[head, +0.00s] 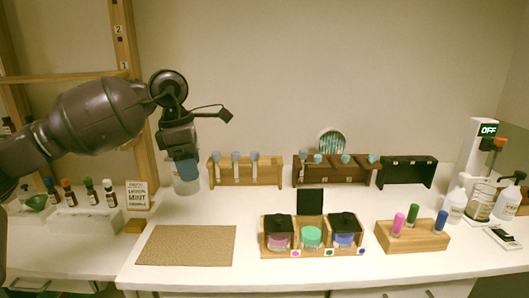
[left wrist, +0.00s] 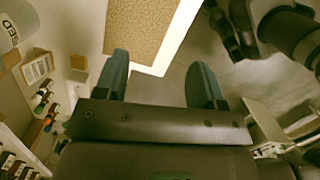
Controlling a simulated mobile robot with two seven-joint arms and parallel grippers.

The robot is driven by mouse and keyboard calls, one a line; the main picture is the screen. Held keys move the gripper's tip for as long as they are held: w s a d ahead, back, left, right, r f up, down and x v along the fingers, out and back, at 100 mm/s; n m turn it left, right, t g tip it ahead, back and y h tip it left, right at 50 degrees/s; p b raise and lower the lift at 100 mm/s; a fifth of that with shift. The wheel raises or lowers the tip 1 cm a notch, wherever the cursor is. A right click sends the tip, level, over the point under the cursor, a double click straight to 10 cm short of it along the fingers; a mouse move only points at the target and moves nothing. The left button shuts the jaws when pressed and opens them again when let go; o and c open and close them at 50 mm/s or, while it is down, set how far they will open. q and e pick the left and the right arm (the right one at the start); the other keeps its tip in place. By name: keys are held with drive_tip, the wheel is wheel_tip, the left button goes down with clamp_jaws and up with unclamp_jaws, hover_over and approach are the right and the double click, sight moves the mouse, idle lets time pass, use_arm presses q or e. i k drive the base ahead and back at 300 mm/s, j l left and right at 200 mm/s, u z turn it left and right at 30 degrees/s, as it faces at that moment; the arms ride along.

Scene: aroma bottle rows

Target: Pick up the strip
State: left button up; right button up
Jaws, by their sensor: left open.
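I cannot tell which strip the task means. My left gripper (head: 184,170) hangs point-down left of the light rack, in front of a clear cup (head: 187,186). In the left wrist view my left gripper (left wrist: 160,84) has its two fingers wide apart with nothing between them. My right gripper does not show.
A cork mat (head: 187,245) lies at the table's front left and shows in the left wrist view (left wrist: 140,22). A block (head: 413,240) with coloured vials stands right. An empty black rack (head: 406,173) stands at the back.

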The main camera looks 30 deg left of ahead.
sight(255, 154)
drive_tip(key=i, duration=1.1)
